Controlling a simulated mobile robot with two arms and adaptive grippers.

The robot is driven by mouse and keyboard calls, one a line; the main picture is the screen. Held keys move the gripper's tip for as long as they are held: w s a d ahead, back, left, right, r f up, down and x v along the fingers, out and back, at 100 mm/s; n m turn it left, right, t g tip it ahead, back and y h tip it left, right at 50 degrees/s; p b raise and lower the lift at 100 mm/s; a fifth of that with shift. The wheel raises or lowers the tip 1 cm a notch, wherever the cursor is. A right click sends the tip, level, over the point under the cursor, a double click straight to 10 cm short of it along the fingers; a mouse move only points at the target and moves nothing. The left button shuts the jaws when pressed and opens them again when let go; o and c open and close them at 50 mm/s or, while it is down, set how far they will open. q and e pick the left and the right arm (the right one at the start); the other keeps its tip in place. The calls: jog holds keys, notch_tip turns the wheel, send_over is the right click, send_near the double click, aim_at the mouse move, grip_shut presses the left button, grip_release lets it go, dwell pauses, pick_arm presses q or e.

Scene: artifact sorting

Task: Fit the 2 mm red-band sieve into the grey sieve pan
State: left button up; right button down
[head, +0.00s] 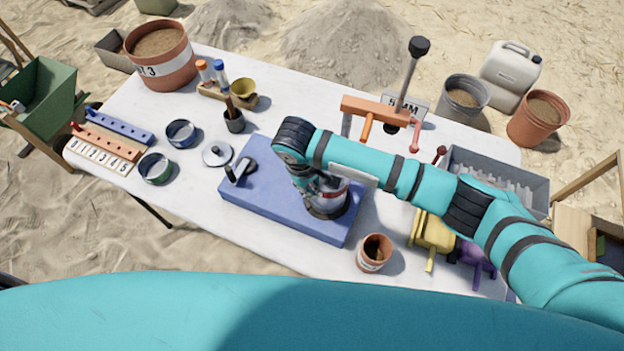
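The red-band sieve (334,194) is a silvery ring with a red stripe, partly hidden under my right wrist. It is over the blue base (262,200), at a dark round shape that may be the grey sieve pan. I cannot tell whether the sieve is seated or just above it. My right gripper (318,187) points down at the sieve; the arm hides most of its fingers, so its grip is unclear. My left gripper is not in view.
A blue-band sieve (181,134), a green-band sieve (155,168) and a round lid (217,155) lie left of the base. A small terracotta pot (374,253) stands near the front edge.

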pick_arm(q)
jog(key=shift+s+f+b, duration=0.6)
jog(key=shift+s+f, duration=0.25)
pick_arm(e)
jog(key=shift+f, duration=1.6)
pick_arm(q)
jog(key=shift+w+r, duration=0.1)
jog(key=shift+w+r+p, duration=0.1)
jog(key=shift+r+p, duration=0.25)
jog(key=shift+p, duration=0.1)
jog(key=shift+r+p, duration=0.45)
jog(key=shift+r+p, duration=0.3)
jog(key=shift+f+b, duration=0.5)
pick_arm(e)
jog(key=shift+f, duration=0.9)
jog(key=c, duration=1.4)
grip_release()
